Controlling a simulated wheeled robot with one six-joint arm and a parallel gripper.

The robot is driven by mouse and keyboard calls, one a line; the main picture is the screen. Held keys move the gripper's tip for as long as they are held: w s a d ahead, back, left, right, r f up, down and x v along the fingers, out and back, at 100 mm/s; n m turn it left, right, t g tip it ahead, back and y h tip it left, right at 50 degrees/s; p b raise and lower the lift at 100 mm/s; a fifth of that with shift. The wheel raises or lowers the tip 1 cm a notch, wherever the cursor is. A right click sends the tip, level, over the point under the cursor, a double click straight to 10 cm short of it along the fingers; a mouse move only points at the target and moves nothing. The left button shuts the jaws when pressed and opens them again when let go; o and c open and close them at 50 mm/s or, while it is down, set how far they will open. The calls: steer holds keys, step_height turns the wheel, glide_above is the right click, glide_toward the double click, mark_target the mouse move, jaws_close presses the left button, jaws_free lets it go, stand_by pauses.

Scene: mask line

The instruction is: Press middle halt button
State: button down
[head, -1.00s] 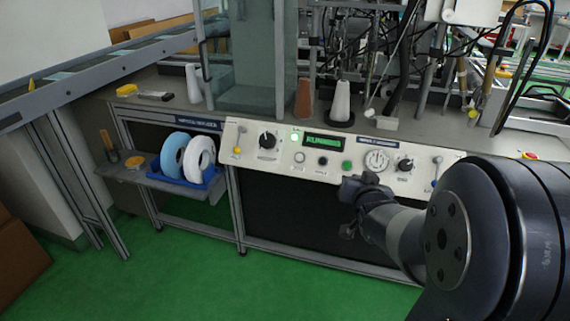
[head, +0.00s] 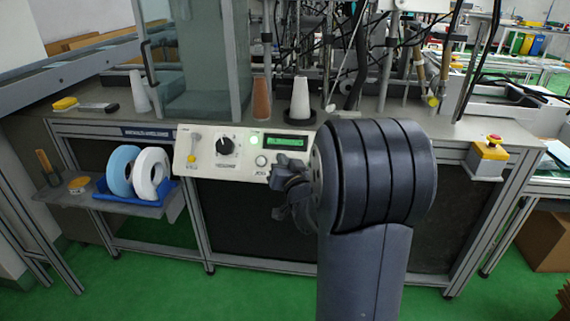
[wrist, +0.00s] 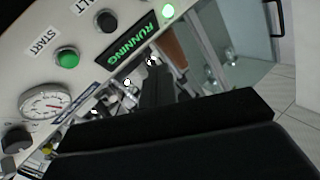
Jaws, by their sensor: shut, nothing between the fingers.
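The cream control panel (head: 205,165) stands at the front edge of the bench. In the wrist view, a black button (wrist: 106,20) with a label ending in "LT" sits between the green START button (wrist: 67,58) and the lit RUNNING display (wrist: 130,40). My gripper (head: 286,174) is shut and empty in front of the panel. Its dark fingers (wrist: 160,88) also show in the wrist view. I cannot tell any contact with a button.
A black knob (head: 225,146) and a lit green lamp (head: 257,140) are on the panel. A gauge (wrist: 45,101) shows near START. A yellow box with a red button (head: 490,148) is at the bench's right. A white cone (head: 299,98) stands behind the panel. Green floor lies in front.

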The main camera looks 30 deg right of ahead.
steer(key=w+d+f+b, duration=0.2)
steer(key=w+d+f, duration=0.1)
steer(key=w+f, duration=0.2)
steer(key=shift+w+d+f+b, duration=0.15)
steer(key=shift+d+f+b, duration=0.05)
steer(key=shift+d+b, duration=0.15)
stand_by(2.0)
steer(key=shift+w+d+f+b, duration=0.15)
steer(key=shift+w+f+b, duration=0.1)
steer(key=shift+b, duration=0.15)
steer(key=shift+w+d+f+b, duration=0.15)
steer(key=shift+w+f+b, duration=0.1)
steer(key=shift+w+b, duration=0.05)
stand_by(0.6)
stand_by(0.4)
steer(key=shift+s+a+r, duration=0.35)
steer(key=shift+s+r, duration=0.1)
steer(key=shift+s, duration=0.1)
steer(key=shift+r, duration=0.1)
